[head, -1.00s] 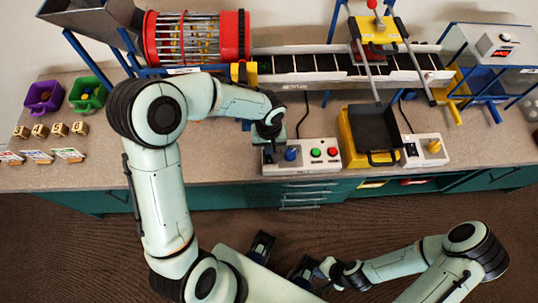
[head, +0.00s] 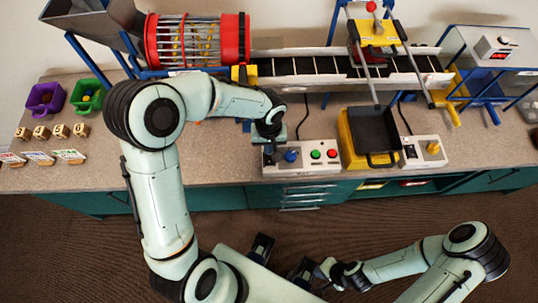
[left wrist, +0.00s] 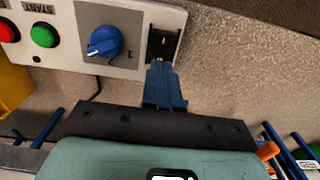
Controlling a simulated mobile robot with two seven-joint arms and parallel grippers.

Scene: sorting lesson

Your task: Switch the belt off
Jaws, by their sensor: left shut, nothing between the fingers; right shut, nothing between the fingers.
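The conveyor belt (head: 300,66) runs along the back of the bench. A white control box (head: 275,170) stands at the front edge, with a blue knob (head: 291,156), a green button (head: 315,154) and a red button (head: 332,153). In the left wrist view, the blue knob (left wrist: 104,42) has its white mark toward the lower left, and a black rocker switch (left wrist: 162,44) sits beside it. My left gripper (left wrist: 161,64) is shut and empty, its tips at the switch's near edge; I cannot tell whether they touch. My right gripper (head: 322,268) is shut, low in front of the bench.
A red-ended drum (head: 244,40) stands left of the belt. A black and yellow tray (head: 372,130) is right of the control box, with another box (head: 424,152) beyond it. Purple (head: 45,98) and green (head: 86,97) bins, wooden blocks and cards are at the left.

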